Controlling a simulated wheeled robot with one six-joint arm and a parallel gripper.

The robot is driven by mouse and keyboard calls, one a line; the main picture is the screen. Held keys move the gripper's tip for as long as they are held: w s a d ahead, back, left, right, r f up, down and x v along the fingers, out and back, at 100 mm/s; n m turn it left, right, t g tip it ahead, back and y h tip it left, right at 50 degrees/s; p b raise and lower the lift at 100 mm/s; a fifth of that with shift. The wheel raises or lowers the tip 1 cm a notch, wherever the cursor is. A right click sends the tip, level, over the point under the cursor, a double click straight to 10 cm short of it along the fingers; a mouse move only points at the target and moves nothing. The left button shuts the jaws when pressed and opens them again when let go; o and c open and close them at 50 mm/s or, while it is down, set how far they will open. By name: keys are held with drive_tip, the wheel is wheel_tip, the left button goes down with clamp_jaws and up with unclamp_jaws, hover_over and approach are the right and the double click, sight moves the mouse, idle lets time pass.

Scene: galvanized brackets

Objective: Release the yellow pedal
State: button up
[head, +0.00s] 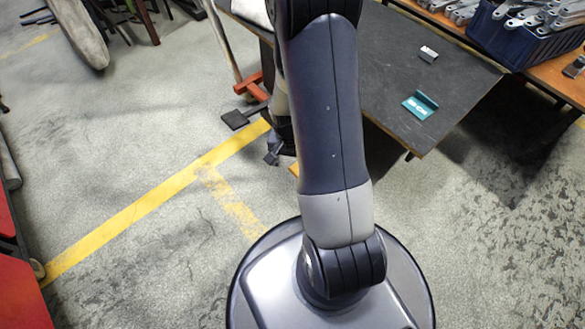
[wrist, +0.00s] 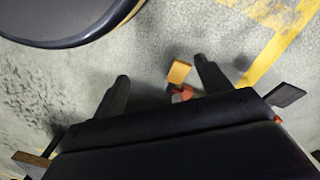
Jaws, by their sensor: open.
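The yellow pedal (wrist: 179,73) shows in the wrist view as a small orange-yellow plate on a dark stem, beside a red part (wrist: 182,94). My gripper (wrist: 161,68) is open, with its two dark fingers spread to either side of the pedal. The pedal appears nearer the right finger, with a gap on both sides; I cannot tell its depth relative to the fingertips. In the head view my arm covers most of this area, and the pedal cannot be made out clearly.
A dark-topped table (head: 455,75) stands at the right with a teal bracket (head: 421,105) and a small grey bracket (head: 428,54) on it. A dark pedal (head: 234,119) sits near a red caster part (head: 250,85). Floor with yellow lines (head: 140,207) is open at the left.

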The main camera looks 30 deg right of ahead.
drive_tip(key=shift+s+a+r+n, duration=0.4)
drive_tip(key=shift+s+a+r, duration=0.1)
drive_tip(key=shift+s+r, duration=0.35)
drive_tip(key=shift+f, duration=0.1)
